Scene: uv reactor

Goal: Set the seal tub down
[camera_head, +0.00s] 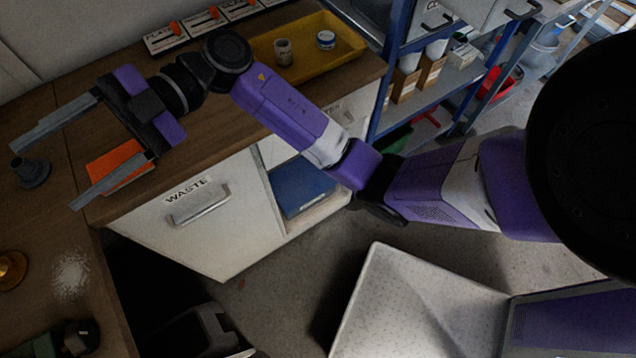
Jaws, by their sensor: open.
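My gripper (45,176) is open at the left, above the wooden counter, its two long grey fingers pointing left and down. Nothing is held between the fingers. A small dark grey flanged piece (32,172) stands on the counter by the fingertips; I cannot tell if they touch it. Two small tubs stand apart in the yellow tray (350,47) at the back: a white one with a blue band (326,40) and a beige one with a dark top (283,52). I cannot tell which, if either, is the seal tub.
An orange pad (120,163) lies on the counter under my gripper. Labelled plates with orange levers (205,20) line the back. A WASTE drawer (190,205) is below the counter. A brass-coloured piece (12,268) stands at left. A blue shelf rack (400,75) stands right of the counter.

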